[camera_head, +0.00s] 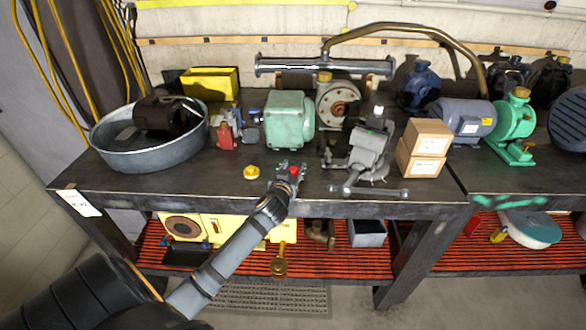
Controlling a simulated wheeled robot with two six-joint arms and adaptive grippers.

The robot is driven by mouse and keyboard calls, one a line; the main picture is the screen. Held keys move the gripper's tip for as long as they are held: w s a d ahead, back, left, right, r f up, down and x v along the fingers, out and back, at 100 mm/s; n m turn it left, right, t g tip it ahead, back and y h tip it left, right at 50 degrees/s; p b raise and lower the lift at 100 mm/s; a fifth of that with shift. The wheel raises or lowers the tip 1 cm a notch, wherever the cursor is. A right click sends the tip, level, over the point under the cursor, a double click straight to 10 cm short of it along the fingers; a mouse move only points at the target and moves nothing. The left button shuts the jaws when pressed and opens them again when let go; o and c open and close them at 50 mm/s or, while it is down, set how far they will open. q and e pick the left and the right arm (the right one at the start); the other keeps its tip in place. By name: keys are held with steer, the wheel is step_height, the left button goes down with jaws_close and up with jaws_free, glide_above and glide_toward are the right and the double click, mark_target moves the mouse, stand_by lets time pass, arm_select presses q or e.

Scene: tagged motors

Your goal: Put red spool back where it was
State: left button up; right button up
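The red spool (294,171) shows as a small red piece at the fingertips of my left gripper (288,170), near the front edge of the dark workbench (130,182). The fingers partly hide it. I cannot tell whether they are closed on it, or whether it touches the bench top. A yellow spool (251,173) stands on the bench just left of the gripper. My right gripper is not in view.
A grey vise (368,150) with a long handle stands close right of the gripper. A green motor (287,121) is behind it. A metal tub (150,158), a red item (226,137) and cardboard boxes (423,150) are farther off. Bare bench lies left of the yellow spool.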

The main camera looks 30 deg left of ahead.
arm_select(q)
steer(key=shift+r, duration=0.1)
steer(key=shift+s+d, duration=0.1)
steer(key=shift+s, duration=0.1)
steer(key=v, duration=1.1)
steer(key=shift+s+r+b, duration=0.2)
steer(key=shift+s+b, duration=0.05)
steer(key=shift+b, duration=0.15)
steer(key=shift+d, duration=0.15)
